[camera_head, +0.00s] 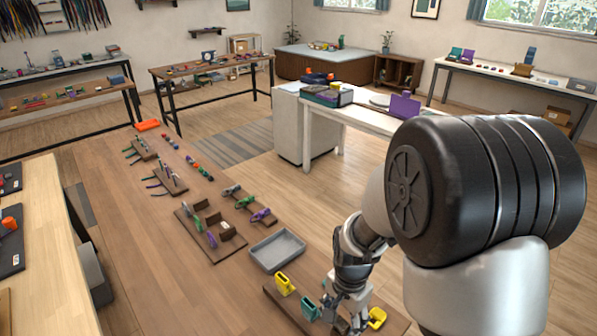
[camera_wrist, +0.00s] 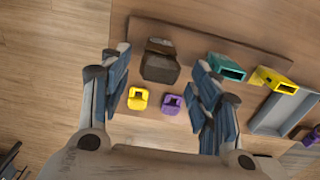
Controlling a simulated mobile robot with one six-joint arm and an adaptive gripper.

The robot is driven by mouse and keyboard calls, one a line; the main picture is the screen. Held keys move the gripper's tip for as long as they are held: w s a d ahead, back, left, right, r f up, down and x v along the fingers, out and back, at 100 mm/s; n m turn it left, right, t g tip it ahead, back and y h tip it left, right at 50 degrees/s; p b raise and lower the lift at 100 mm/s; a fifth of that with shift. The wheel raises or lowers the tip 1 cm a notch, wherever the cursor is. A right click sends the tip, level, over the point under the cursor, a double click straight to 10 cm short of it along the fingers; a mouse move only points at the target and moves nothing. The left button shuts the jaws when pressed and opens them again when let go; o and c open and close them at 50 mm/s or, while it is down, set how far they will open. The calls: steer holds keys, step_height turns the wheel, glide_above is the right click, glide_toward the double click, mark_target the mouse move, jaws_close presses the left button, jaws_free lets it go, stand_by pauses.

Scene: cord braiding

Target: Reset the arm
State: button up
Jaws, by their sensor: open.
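My gripper (camera_head: 345,305) is over the near end of the long brown worktable (camera_head: 165,285), low above a wooden board (camera_head: 276,301). In the wrist view my gripper (camera_wrist: 160,85) has its two blue-grey fingers spread apart, with nothing held between them. A dark brown block (camera_wrist: 160,62), a small yellow piece (camera_wrist: 138,98) and a purple piece (camera_wrist: 172,104) show in the gap between the fingers, below them. A teal holder (camera_head: 307,308) and a yellow holder (camera_head: 284,284) stand left of my gripper in the head view. Another yellow piece (camera_head: 377,317) is just to its right.
A grey tray (camera_head: 277,250) lies beyond the holders. Small boards with coloured clips and an orange tray (camera_head: 147,125) are farther along the worktable. A white table (camera_head: 365,117) with boxes stands beyond. Bare worktop lies along the worktable's left side.

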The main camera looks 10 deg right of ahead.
steer(key=s+r+n+t, duration=0.2)
steer(key=s+r+n, duration=0.3)
steer(key=s+r, duration=0.3)
steer(key=s+r+n+t, duration=0.2)
steer(key=s+r+n, duration=0.3)
steer(key=r, duration=0.9)
steer(key=s, duration=0.2)
steer(key=shift+s+a+r+n+t, duration=0.25)
steer(key=shift+s+a+n+t, duration=0.05)
steer(key=shift+s+a+n, duration=0.1)
